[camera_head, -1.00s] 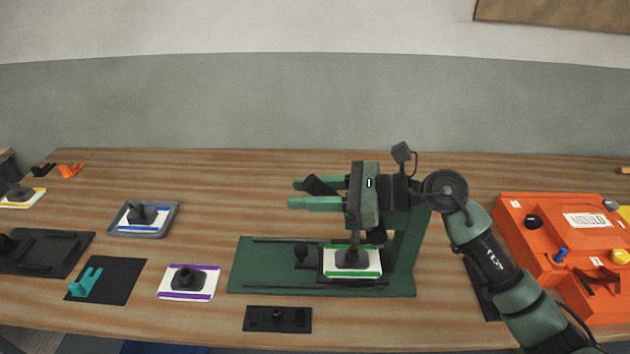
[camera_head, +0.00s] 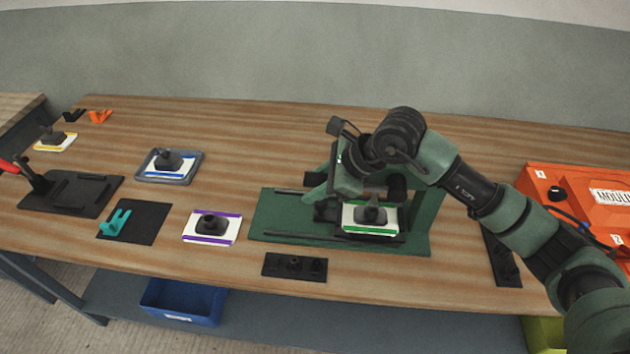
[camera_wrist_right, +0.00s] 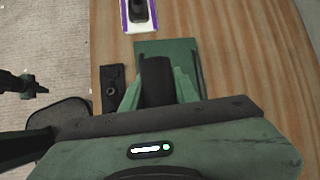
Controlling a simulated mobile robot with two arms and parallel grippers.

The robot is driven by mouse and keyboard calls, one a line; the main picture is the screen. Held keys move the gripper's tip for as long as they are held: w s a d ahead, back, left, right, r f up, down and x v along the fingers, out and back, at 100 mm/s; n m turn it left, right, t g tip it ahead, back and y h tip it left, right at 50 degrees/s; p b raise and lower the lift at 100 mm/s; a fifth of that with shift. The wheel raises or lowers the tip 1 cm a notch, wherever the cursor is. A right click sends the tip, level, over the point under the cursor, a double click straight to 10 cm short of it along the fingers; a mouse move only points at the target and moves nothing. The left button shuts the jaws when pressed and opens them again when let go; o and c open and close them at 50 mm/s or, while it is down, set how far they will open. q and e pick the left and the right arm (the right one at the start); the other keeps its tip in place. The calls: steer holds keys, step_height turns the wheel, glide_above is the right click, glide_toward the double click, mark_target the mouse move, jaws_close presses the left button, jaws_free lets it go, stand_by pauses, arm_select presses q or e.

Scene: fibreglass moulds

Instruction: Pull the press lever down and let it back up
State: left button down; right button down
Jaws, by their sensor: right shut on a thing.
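The green press (camera_head: 425,215) stands on its green base plate on the wooden table. A white card with a green stripe (camera_head: 372,228) and a dark knobbed block (camera_head: 371,211) sits on the base, under the press head. My right gripper (camera_head: 318,188) reaches over the press from the right and hides much of its head. In the right wrist view, the dark press lever (camera_wrist_right: 157,80) lies between the green fingers of the right gripper (camera_wrist_right: 157,92), which is shut on it. The lever is low, near the base. I cannot make out my left gripper.
A purple-striped card (camera_head: 211,226), a small black plate (camera_head: 295,267) and a teal holder (camera_head: 115,223) lie near the press. A grey tray (camera_head: 170,167) stands further back. An orange mould box (camera_head: 580,195) is at the right. The table behind the press is clear.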

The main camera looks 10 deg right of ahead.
steer(key=shift+s+d+f+h, duration=0.1)
steer(key=shift+s+f+h, duration=0.1)
steer(key=shift+f, duration=0.3)
steer(key=shift+s+f+h, duration=0.1)
steer(key=shift+s+f, duration=0.05)
steer(key=shift+f, duration=0.3)
steer(key=c, duration=1.1)
jaws_free()
steer(key=shift+w, duration=0.1)
steer(key=shift+r, duration=0.1)
